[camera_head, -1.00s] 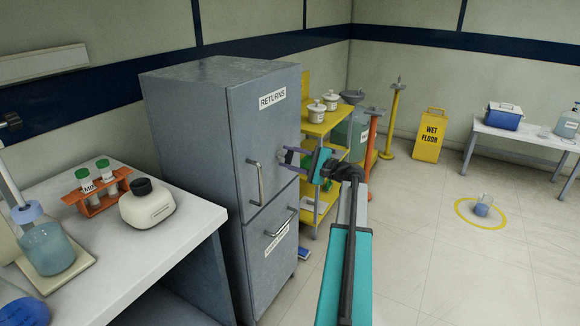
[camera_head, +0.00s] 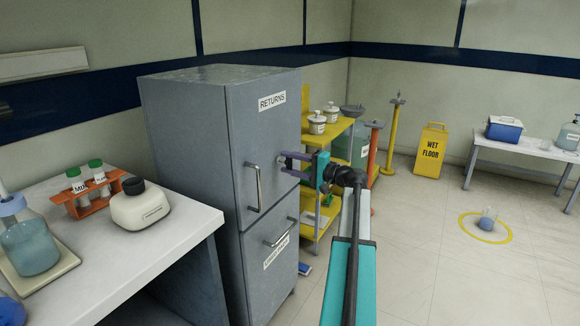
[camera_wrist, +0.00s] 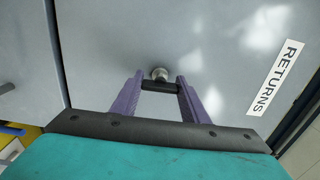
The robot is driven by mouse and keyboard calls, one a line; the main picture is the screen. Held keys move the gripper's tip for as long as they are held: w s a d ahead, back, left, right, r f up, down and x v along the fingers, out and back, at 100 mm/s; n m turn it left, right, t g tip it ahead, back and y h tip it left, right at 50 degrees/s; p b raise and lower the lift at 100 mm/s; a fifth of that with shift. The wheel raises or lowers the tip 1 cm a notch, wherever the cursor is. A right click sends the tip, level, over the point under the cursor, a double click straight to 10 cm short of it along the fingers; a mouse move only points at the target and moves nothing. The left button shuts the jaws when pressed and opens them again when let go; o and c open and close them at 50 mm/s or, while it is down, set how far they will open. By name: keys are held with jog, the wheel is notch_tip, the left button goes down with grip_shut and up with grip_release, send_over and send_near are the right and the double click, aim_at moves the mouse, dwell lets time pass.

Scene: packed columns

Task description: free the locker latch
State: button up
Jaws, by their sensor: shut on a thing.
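The grey locker (camera_head: 200,150) stands left of centre in the head view, its upper door (camera_head: 265,135) labelled RETURNS and flush with the front. The latch, a dark bar (camera_wrist: 160,87) under a round metal knob (camera_wrist: 160,73), is on the door face in the wrist view. My gripper (camera_head: 284,164) reaches the upper door near its right edge. Its purple fingers (camera_wrist: 160,80) are shut on the latch bar, one at each end. In the head view the latch is too small and covered to make out.
The upper door handle (camera_head: 254,188) is left of my gripper and the lower handle (camera_head: 280,231) below. A yellow shelf cart (camera_head: 338,130) stands close behind on the right. A white bench (camera_head: 150,250) is at left. Floor at right is mostly open.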

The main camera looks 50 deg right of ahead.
jog(key=o, duration=1.1)
jog(key=shift+c, duration=0.2)
jog(key=v, duration=1.4)
jog(key=shift+f, duration=0.1)
